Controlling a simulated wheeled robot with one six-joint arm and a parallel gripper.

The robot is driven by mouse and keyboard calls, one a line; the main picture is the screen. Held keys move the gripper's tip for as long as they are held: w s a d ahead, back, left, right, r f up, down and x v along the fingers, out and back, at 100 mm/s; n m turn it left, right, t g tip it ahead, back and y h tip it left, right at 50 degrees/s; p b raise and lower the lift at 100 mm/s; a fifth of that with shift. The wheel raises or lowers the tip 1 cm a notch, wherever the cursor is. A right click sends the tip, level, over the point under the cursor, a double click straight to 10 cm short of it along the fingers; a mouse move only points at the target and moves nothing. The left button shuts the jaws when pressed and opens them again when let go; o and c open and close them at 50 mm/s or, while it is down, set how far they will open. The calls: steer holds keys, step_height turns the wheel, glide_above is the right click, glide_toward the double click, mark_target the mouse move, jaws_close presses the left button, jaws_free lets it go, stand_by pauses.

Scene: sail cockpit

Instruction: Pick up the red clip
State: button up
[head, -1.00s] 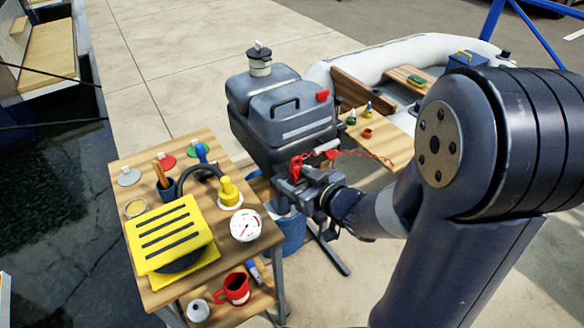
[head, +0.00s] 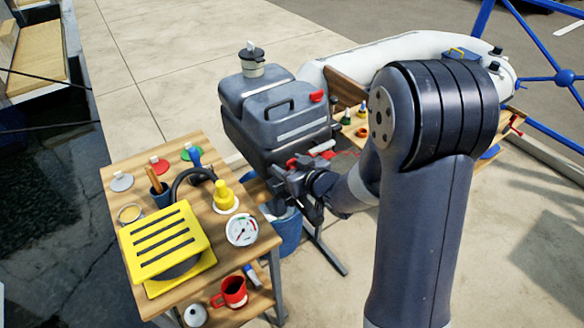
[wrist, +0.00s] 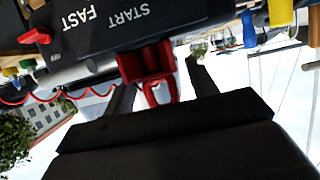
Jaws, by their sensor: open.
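The red clip (wrist: 148,68) is at the edge of a black motor panel (wrist: 105,25) lettered START and FAST in the wrist view. Its looped end points between my gripper's two dark fingers. My gripper (wrist: 160,82) is open around the clip's lower part; whether a finger touches it I cannot tell. In the head view my gripper (head: 288,188) is against the front of the grey outboard motor (head: 270,115), with the red clip (head: 298,161) just above it, partly hidden.
A wooden table (head: 185,148) at left holds a yellow slotted box (head: 165,238), a white gauge (head: 242,229) and several small items. A red mug (head: 232,291) stands on its lower shelf. A white inflatable boat (head: 360,58) lies behind. A red coiled cord (wrist: 40,98) hangs near the panel.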

steer(key=shift+w+a+f, duration=0.2)
steer(key=shift+w+a, duration=0.05)
steer(key=shift+w, duration=0.15)
steer(key=shift+c, duration=0.5)
steer(key=c, duration=0.9)
steer(key=shift+c, duration=0.2)
